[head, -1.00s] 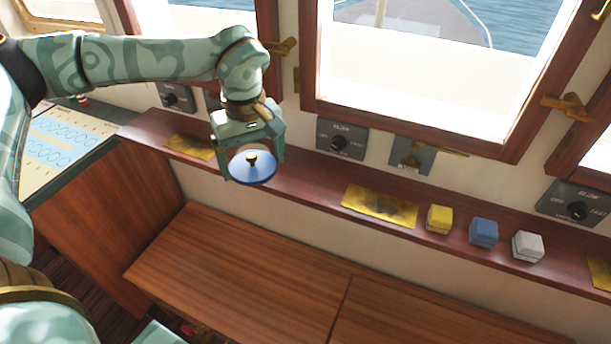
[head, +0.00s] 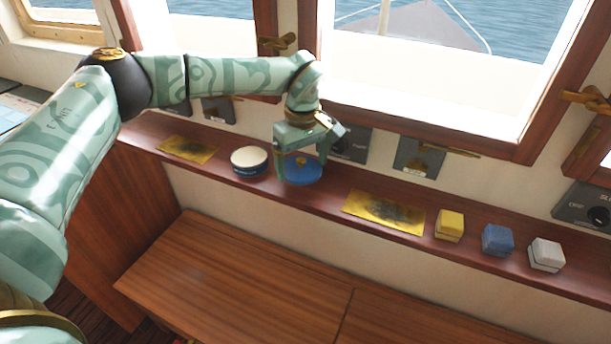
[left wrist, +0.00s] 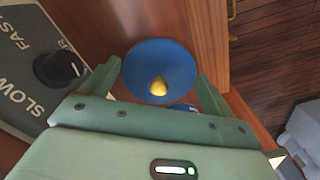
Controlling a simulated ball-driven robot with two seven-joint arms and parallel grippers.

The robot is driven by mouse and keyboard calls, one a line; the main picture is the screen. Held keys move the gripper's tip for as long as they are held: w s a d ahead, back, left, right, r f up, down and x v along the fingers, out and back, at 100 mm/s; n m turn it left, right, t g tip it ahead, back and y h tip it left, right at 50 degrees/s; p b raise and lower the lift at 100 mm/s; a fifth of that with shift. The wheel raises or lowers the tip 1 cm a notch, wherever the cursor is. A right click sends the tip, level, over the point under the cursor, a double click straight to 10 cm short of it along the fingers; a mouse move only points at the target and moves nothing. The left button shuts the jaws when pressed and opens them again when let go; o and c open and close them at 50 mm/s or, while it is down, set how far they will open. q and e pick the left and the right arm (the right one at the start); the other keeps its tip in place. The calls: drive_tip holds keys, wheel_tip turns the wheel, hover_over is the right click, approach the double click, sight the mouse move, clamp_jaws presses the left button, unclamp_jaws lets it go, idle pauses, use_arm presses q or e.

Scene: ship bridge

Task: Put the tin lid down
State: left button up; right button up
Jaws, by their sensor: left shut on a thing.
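The tin lid (head: 302,172) is a blue disc with a small yellow knob, at the ledge to the right of the tin. My left gripper (head: 299,158) is shut on it from above. In the left wrist view the lid (left wrist: 160,62) shows between the two fingers of my gripper (left wrist: 158,80), its knob towards me. I cannot tell whether the lid touches the ledge. The round tin (head: 249,163), blue-sided with a pale top, stands on the ledge just left of the lid, apart from it. My right gripper is not in view.
The red-brown ledge (head: 330,193) runs below the windows. A brass plate (head: 384,212) lies right of the lid and another (head: 188,149) left of the tin. Yellow (head: 449,225), blue (head: 497,240) and white (head: 546,254) blocks stand further right. Control panels line the wall behind.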

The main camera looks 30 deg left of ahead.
sight(304, 168)
use_arm(q)
drive_tip(key=shift+w+d+f, duration=0.1)
drive_tip(key=shift+w+f, duration=0.05)
drive_tip(key=shift+f, duration=0.1)
wheel_tip(304, 168, down, 4)
drive_tip(key=shift+w+r+b, duration=0.1)
drive_tip(key=shift+r+b, duration=0.15)
drive_tip(key=shift+b, duration=0.45)
drive_tip(key=shift+r, duration=0.15)
drive_tip(key=o, duration=0.7)
drive_tip(key=shift+o, duration=0.2)
wheel_tip(304, 168, up, 12)
drive_tip(key=p, duration=0.3)
